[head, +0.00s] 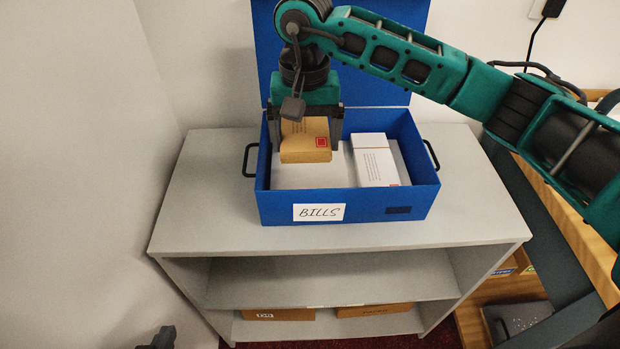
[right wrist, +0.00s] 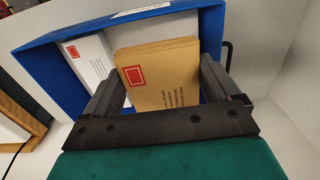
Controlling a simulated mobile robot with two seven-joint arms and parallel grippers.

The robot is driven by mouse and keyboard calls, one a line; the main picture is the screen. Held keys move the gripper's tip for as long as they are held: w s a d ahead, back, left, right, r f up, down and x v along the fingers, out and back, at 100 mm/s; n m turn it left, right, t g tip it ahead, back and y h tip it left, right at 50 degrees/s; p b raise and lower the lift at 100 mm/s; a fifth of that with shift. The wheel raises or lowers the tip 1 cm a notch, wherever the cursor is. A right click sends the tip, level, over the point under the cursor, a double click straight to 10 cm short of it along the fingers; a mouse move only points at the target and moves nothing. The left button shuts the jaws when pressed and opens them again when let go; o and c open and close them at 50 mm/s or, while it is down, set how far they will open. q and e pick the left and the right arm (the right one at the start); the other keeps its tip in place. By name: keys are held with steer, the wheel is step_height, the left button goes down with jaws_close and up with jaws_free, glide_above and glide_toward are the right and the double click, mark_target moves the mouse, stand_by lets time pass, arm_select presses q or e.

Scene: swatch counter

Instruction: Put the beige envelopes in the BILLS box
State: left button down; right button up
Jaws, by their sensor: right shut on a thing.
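The blue BILLS box (head: 345,207) stands on top of the grey shelf unit, its lid open at the back. A bundle of beige envelopes (head: 305,142) is in my right gripper (head: 306,148), over the left part of the open box. In the right wrist view, the beige envelopes (right wrist: 158,75) sit between the two dark fingers (right wrist: 160,85), their printed face with a red stamp showing. I cannot tell whether their lower edge touches the box floor. My left gripper (head: 163,340) barely shows at the bottom left; its jaws cannot be read.
A stack of white envelopes (head: 374,163) lies in the right part of the box. The grey shelf unit (head: 205,215) has clear top surface around the box. Brown boxes (head: 375,310) sit on its lower shelf. A wooden-edged unit (head: 570,230) stands at the right.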

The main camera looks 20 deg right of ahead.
step_height(320, 180, down, 12)
steer(key=shift+f, duration=0.2)
stand_by(0.4)
steer(key=o, duration=0.6)
steer(key=shift+f, duration=0.15)
steer(key=shift+o, duration=0.9)
